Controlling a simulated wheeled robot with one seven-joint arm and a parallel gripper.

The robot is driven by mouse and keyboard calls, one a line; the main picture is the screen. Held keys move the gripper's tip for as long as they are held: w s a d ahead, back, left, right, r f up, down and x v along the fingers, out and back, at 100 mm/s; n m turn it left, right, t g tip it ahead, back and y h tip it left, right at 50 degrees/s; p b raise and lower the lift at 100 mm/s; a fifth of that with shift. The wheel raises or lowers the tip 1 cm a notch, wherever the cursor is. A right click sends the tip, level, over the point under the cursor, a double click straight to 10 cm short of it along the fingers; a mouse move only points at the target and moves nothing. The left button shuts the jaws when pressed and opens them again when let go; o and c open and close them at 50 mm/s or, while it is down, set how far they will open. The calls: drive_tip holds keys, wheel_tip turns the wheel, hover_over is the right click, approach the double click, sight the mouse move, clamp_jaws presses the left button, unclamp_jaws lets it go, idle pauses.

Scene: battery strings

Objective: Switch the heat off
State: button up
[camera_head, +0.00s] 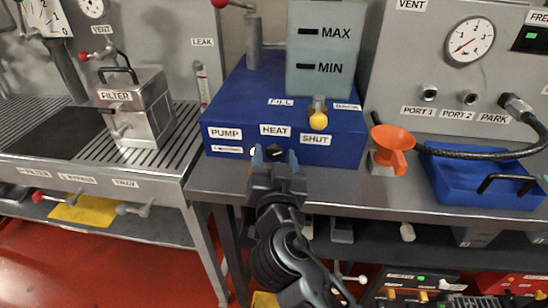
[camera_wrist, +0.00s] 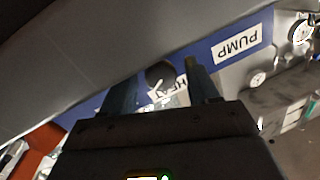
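The blue unit (camera_head: 340,153) has a front panel with PUMP, HEAT and SHUT labels. The HEAT label (camera_head: 275,131) sits above a dark round knob (camera_head: 274,150), which also shows in the wrist view (camera_wrist: 160,74) with a pale pointer mark. The knob's exact setting is hard to read. My gripper (camera_head: 275,159) is open in front of the panel, with one finger on each side of the knob. In the wrist view my gripper (camera_wrist: 159,82) also shows the knob between its fingers. I cannot tell whether the fingers touch it.
A yellow ball-ended valve (camera_head: 319,119) stands out above the SHUT label. An orange funnel (camera_head: 392,146) stands right of the unit. A metal filter box (camera_head: 134,112) is at left. A black hose (camera_head: 490,153) and blue tray (camera_head: 470,185) are at right.

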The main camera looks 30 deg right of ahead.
drive_tip(key=c, duration=0.9)
drive_tip(key=shift+c, duration=0.2)
drive_tip(key=shift+n, duration=0.4)
drive_tip(key=n+p, duration=0.2)
drive_tip(key=n, duration=0.1)
drive_tip(key=n+g+p, duration=0.1)
drive_tip(key=n, duration=0.1)
drive_tip(key=shift+r, duration=0.25)
drive_tip(key=n+p, duration=0.1)
drive_tip(key=n, duration=0.2)
drive_tip(key=shift+g+p, duration=0.35)
drive_tip(key=shift+g, duration=0.05)
drive_tip(key=shift+n+p, duration=0.55)
drive_tip(key=shift+n, duration=0.45)
drive_tip(key=shift+f+g+h, duration=0.1)
drive_tip(key=shift+g+h, duration=0.2)
drive_tip(key=o, duration=1)
